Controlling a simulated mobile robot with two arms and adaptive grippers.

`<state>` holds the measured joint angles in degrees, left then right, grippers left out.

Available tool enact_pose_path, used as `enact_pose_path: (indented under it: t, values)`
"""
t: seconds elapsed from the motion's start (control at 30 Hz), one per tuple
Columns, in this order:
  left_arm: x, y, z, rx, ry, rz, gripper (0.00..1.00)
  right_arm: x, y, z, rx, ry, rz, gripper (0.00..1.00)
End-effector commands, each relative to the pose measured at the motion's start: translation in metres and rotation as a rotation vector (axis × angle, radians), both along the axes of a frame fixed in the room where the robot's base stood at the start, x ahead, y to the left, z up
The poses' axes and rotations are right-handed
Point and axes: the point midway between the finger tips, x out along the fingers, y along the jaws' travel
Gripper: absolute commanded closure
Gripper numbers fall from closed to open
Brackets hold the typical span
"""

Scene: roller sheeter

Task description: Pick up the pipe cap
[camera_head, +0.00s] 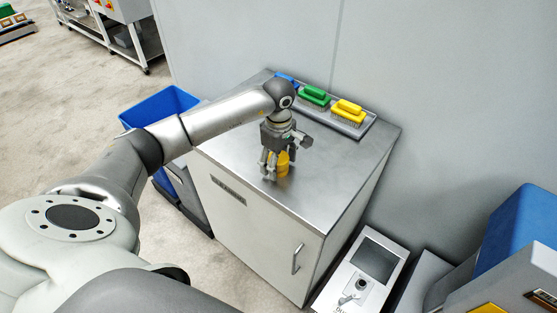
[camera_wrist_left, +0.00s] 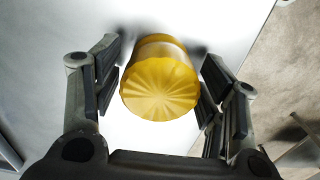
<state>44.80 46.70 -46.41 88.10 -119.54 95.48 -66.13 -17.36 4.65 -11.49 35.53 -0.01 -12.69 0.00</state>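The yellow pipe cap (camera_head: 283,163) stands on the steel top of a cabinet (camera_head: 326,177), partly hidden behind my left gripper's fingers. In the left wrist view the cap (camera_wrist_left: 160,88) shows its ribbed, rounded end towards the camera. My left gripper (camera_head: 271,168) points down at the cabinet top, with its fingers on either side of the cap. In the left wrist view the gripper (camera_wrist_left: 162,82) is open, with a narrow gap visible between the cap and the finger pads. My right gripper is not in view.
A tray (camera_head: 368,123) with a blue brush (camera_head: 286,78), a green brush (camera_head: 314,95) and a yellow brush (camera_head: 348,108) lies along the back of the cabinet top by the wall. A blue bin (camera_head: 158,106) stands left of the cabinet. The front of the top is clear.

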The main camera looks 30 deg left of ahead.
Motion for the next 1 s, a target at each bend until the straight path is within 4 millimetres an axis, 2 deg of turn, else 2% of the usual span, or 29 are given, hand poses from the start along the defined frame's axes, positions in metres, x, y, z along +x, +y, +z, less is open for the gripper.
enact_pose_path:
  t: [0.03, 0.2, 0.27, 0.5, 0.67, 0.83, 1.0]
  values:
    - [0.0, 0.0, 0.0, 0.0, 0.0, 0.0, 0.46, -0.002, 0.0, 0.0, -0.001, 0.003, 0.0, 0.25]
    - [0.0, 0.0, 0.0, 0.0, 0.0, 0.0, 0.68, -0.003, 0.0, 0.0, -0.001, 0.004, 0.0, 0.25]
    - [0.0, 0.0, 0.001, 0.0, 0.0, 0.0, 0.73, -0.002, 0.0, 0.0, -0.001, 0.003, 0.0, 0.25]
    - [0.0, 0.0, 0.001, 0.0, -0.001, 0.0, 0.74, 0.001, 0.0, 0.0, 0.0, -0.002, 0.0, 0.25]
    - [0.001, 0.001, 0.01, 0.001, -0.003, 0.0, 0.74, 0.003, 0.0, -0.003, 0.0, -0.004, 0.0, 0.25]
    - [0.001, 0.0, 0.033, 0.001, -0.005, -0.002, 0.74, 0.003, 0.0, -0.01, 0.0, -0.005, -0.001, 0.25]
    - [-0.023, -0.018, 0.065, 0.0, -0.009, -0.006, 0.74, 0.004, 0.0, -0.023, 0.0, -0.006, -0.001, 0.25]
